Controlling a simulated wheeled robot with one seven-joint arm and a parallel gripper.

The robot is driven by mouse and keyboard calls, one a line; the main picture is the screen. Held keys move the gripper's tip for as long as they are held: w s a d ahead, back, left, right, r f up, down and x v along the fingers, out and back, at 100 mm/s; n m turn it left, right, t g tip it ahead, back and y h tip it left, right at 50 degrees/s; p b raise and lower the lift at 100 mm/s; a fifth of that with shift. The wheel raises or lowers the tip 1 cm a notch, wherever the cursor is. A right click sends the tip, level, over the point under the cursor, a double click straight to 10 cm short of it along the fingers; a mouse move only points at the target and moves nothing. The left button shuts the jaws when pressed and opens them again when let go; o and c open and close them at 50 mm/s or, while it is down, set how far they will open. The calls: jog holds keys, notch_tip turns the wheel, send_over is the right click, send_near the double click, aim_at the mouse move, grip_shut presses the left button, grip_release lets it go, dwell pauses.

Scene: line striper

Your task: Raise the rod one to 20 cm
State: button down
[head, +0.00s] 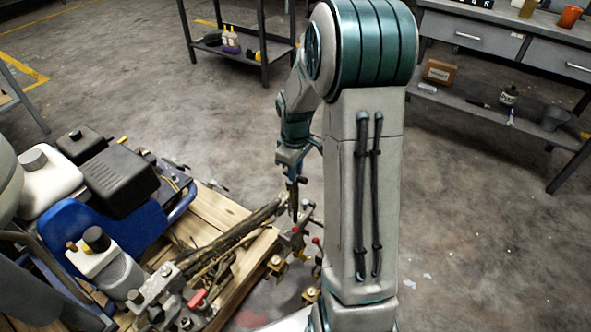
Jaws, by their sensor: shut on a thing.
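The line striper (110,215) is a blue-framed machine with a black engine on wooden boards at the left. At its front right stand small metal brackets with brass-coloured clamps and red knobs (297,230). My gripper (294,212) points down there from above, at the top of this hardware. Its jaws are shut on a thin dark rod (294,220), which looks roughly upright. The rod's lower end is lost among the brackets, so I cannot tell its height. My arm covers the area just to the right.
A dark shelf cart (240,52) stands at the back. A grey workbench (480,105) with drawers stands at the right. Concrete floor (455,225) is clear right of my arm.

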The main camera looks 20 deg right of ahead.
jog(key=c, duration=1.5)
grip_release()
jog(key=shift+w+r, duration=0.15)
jog(key=shift+r, duration=0.15)
jog(key=shift+o, duration=0.5)
jog(key=shift+f, duration=0.1)
notch_tip(320, 180, up, 14)
jog(key=p, duration=0.3)
jog(key=shift+f, duration=0.1)
